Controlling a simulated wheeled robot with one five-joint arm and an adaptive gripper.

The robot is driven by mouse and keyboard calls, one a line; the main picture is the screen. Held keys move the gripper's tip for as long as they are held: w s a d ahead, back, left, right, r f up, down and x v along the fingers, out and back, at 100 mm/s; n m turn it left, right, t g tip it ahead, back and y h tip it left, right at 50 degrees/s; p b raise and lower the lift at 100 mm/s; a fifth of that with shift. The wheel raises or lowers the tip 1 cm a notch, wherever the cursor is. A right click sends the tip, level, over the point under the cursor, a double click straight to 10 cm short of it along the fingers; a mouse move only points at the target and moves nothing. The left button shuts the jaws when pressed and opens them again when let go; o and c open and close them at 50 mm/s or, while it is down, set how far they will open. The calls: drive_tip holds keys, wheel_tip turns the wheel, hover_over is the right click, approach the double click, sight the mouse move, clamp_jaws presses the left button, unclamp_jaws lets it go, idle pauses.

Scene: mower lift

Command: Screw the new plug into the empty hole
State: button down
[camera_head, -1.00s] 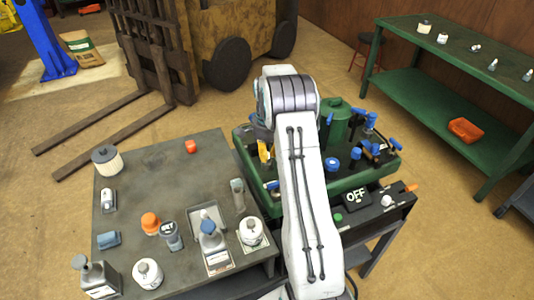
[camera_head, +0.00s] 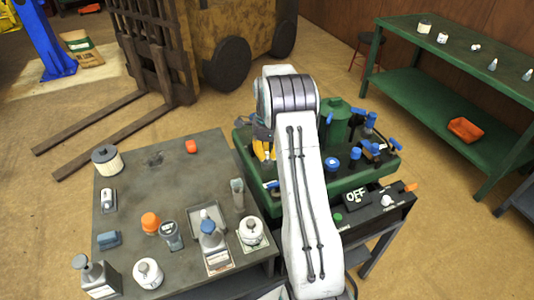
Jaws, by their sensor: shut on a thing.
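The green machine (camera_head: 341,195) stands on a dark bench right of centre, with a green cylinder and several blue-capped parts on top. My white arm reaches across its left part. My gripper (camera_head: 265,153) shows only in part, as yellow finger parts beside the arm, low over the machine's left end. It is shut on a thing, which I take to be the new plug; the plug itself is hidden. The empty hole is hidden too, so I cannot tell how plug and hole meet.
A grey table (camera_head: 130,200) at left holds bottles, a filter, orange caps and a small tray. A control box with an OFF display (camera_head: 355,197) sits before the machine. Forklift forks (camera_head: 95,120) lie at back left; a green shelf (camera_head: 450,85) stands at right.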

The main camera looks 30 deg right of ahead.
drive_tip(key=m, duration=0.3)
drive_tip(key=shift+s+f, duration=0.15)
idle(0.3)
drive_tip(key=shift+m, duration=3.2)
drive_tip(key=c, duration=1.2)
unclamp_jaws()
drive_tip(key=shift+r, duration=0.2)
drive_tip(key=shift+r+p, duration=3)
drive_tip(key=shift+r, duration=0.95)
